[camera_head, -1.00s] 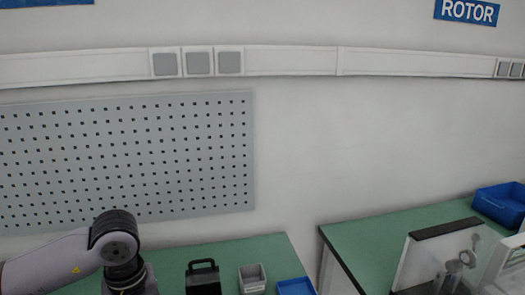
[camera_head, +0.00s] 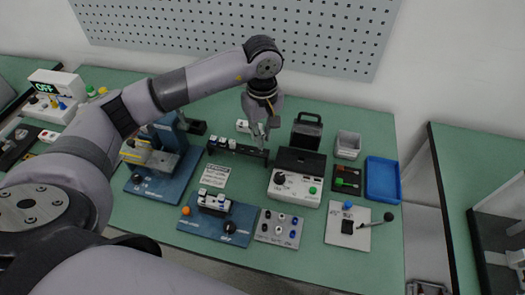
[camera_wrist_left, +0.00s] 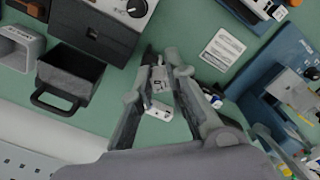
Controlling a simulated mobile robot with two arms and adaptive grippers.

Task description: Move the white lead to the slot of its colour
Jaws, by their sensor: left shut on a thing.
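My left gripper (camera_head: 262,132) reaches down over the back middle of the green bench, at the right end of a black rack (camera_head: 238,149). In the left wrist view its fingers (camera_wrist_left: 164,62) are closed around a small pale piece (camera_wrist_left: 158,80), which looks like the white lead; the fingers cover part of it. Several small white-topped pieces stand along the rack, which is mostly hidden behind the fingers in the wrist view. I cannot make out which slot is white. My right gripper is not in view.
A tester (camera_head: 296,188) stands right of the rack, with a black holder (camera_head: 307,131), grey bin (camera_head: 347,145) and blue tray (camera_head: 382,180) beyond. A blue board (camera_head: 217,226) and jack plate (camera_head: 279,229) lie in front. A white block (camera_head: 243,126) lies behind the rack.

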